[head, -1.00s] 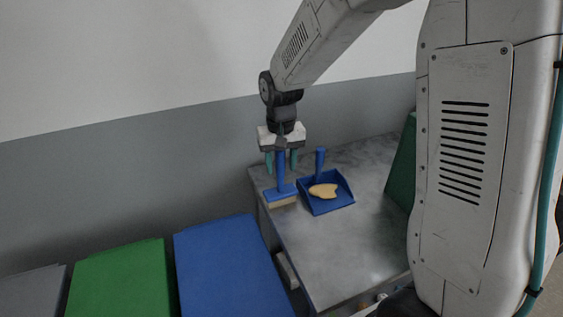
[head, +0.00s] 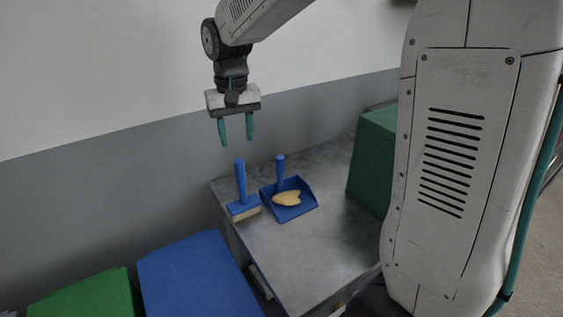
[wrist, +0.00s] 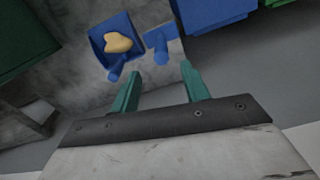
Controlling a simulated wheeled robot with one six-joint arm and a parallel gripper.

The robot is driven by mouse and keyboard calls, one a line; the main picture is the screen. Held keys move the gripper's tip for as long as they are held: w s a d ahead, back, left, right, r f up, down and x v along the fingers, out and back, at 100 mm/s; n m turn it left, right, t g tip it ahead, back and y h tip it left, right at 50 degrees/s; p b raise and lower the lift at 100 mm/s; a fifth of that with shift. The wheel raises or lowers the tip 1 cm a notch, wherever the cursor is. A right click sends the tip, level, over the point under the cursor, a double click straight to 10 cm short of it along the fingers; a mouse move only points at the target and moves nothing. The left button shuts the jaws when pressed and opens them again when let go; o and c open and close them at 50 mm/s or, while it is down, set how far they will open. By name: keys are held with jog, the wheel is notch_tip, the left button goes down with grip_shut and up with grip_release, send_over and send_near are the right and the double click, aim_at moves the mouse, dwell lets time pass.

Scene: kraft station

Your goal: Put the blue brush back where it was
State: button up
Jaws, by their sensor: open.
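The blue brush (head: 241,186) stands upright on its pale bristles at the left edge of the grey table, its handle pointing up. It also shows in the wrist view (wrist: 158,42), beyond the fingertips. Beside it on the right is a blue dustpan (head: 296,213) with a tan, flat lump (head: 287,198) in it; the dustpan also shows in the wrist view (wrist: 97,40). My gripper (head: 237,140) is open and empty, above the brush handle and clear of it. Its two teal fingers also show in the wrist view (wrist: 158,82), with nothing between them.
The grey table (head: 300,255) is bare in front of the dustpan. A dark green box (head: 372,155) stands on its right side. A blue box (head: 195,275) and a green box (head: 85,298) are at lower left. A grey wall rises behind.

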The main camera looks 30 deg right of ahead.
jog(key=s+d+r+n, duration=0.1)
jog(key=s, duration=1.3)
jog(key=s+d+r+t, duration=0.1)
jog(key=s+d, duration=0.1)
jog(key=s, duration=1.2)
jog(key=shift+s+d+n, duration=0.15)
jog(key=shift+s+n, duration=0.05)
jog(key=shift+n, duration=0.2)
jog(key=shift+r, duration=0.1)
